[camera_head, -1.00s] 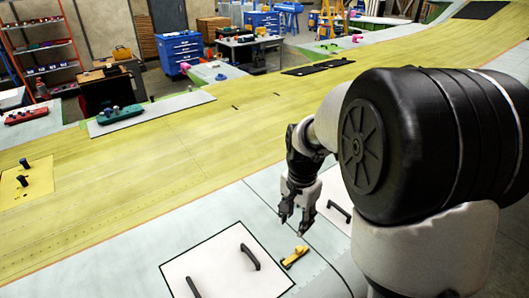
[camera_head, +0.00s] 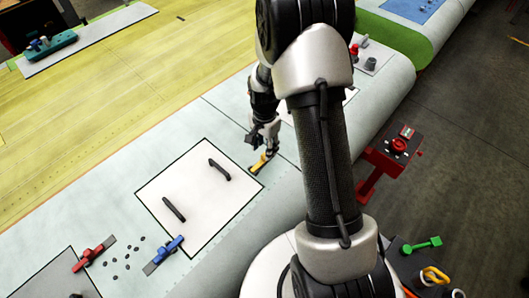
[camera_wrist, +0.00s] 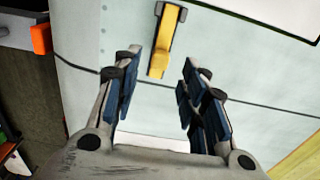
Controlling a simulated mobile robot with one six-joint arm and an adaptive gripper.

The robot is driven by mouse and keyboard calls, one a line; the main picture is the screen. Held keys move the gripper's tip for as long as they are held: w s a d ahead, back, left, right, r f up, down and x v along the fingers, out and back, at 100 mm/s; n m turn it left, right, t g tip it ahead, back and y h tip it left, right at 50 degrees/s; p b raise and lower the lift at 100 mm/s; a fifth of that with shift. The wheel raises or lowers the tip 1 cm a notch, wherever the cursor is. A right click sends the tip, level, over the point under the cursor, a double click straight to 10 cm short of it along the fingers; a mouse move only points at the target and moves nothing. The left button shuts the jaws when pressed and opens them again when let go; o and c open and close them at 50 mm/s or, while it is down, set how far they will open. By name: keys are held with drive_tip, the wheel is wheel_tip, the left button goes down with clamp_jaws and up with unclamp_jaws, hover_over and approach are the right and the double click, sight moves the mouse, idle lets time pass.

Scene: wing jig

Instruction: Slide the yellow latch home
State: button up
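The yellow latch (camera_head: 259,164) sits on the pale wing skin beside the right corner of a white panel (camera_head: 196,205). In the wrist view the latch (camera_wrist: 166,42) shows as a yellow bar on a dark base, ahead of my fingertips and roughly centred between them. My gripper (camera_head: 267,146) is just above the latch in the head view. In the wrist view my gripper (camera_wrist: 160,85) is open, with its blue-padded fingers spread and nothing between them. The arm partly covers the area to the right of the latch.
The white panel carries two black handles (camera_head: 219,169). A blue latch (camera_head: 163,255) and a red latch (camera_head: 94,254) lie at the lower left, with several small dark pieces (camera_head: 122,260) between them. A red stand (camera_head: 390,148) stands right of my arm. The yellow wing surface (camera_head: 140,95) is mostly clear.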

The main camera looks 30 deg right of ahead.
sight(264, 155)
drive_tip(key=shift+f, duration=2.15)
clamp_jaws()
